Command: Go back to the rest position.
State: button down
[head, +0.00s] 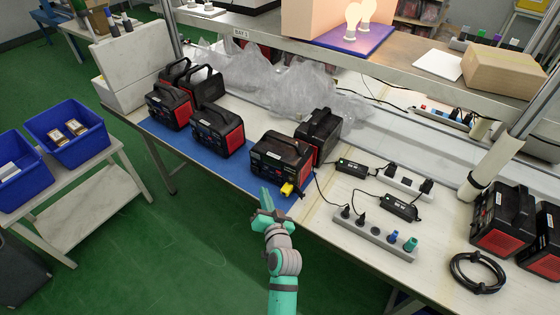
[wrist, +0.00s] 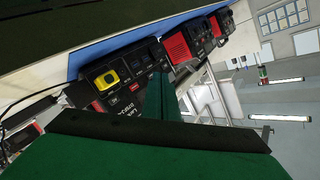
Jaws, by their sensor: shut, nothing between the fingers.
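My gripper (head: 266,203) is shut and empty at the front edge of the bench in the head view, just in front of a black and red power station (head: 281,158) with a yellow plug in its front. In the wrist view my gripper (wrist: 160,85) has its green fingers together, pointing towards that power station (wrist: 118,85) and its yellow plug (wrist: 107,79). I cannot tell the exact gap between the fingertips and the power station. My arm reaches up from the bottom middle of the head view.
More power stations (head: 217,129) stand on the blue mat (head: 180,139) to the left. A power strip (head: 376,234), chargers (head: 397,207) and a coiled cable (head: 478,272) lie to the right. A shelf (head: 400,66) overhangs the bench. Blue bins (head: 66,134) stand on a side table. Green floor (head: 170,250) is clear in front.

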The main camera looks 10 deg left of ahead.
dwell(0.3)
jog(key=s+d+f+h, duration=0.2)
jog(key=s+d+f, duration=0.15)
jog(key=s, duration=0.35)
jog(key=s+d+f+m+h, duration=0.1)
jog(key=s+d+f+h, duration=0.1)
jog(key=s+d, duration=0.4)
jog(key=s+d+f+h, duration=0.2)
jog(key=s+d, duration=0.1)
jog(key=s, duration=0.6)
jog(key=s+d+r+n, duration=0.1)
jog(key=s+d+r, duration=0.1)
jog(key=s, duration=0.4)
jog(key=s+d+r+h, duration=0.1)
jog(key=s+d+r, duration=0.1)
jog(key=s+r, duration=0.2)
jog(key=s+d+r+n+t+h, duration=0.1)
jog(key=s+d+r, duration=0.1)
jog(key=s, duration=0.8)
jog(key=shift+d+r+n, duration=0.3)
jog(key=shift+d+r, duration=0.05)
jog(key=shift+r, duration=0.3)
